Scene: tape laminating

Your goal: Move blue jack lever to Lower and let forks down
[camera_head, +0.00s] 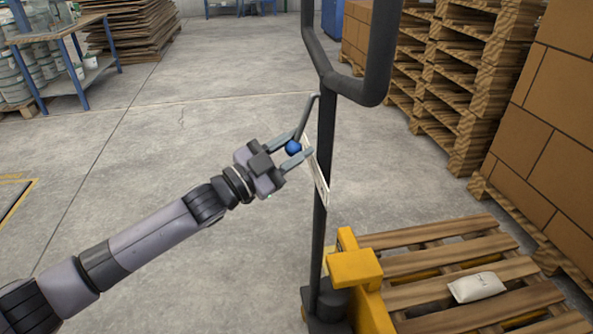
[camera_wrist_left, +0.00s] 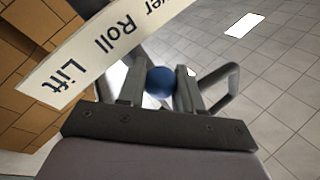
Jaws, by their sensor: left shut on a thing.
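The blue jack lever knob (camera_head: 293,147) is at the end of a thin dark rod that runs up to the jack's handle post (camera_head: 326,130). My left gripper (camera_head: 294,148) is shut on the knob, with one finger on each side; the knob also shows between the fingers in the left wrist view (camera_wrist_left: 159,82). A white label plate (camera_head: 317,175) is on the post beside the gripper. The yellow jack body (camera_head: 356,268) stands below, at a wooden pallet (camera_head: 455,262). My right gripper is not in view.
A white bag (camera_head: 476,287) lies on the pallet. Stacked cartons (camera_head: 545,130) and stacked pallets (camera_head: 460,75) stand on the right. A blue-legged shelf (camera_head: 75,75) with tubs is at the far left. The concrete floor left of the jack is clear.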

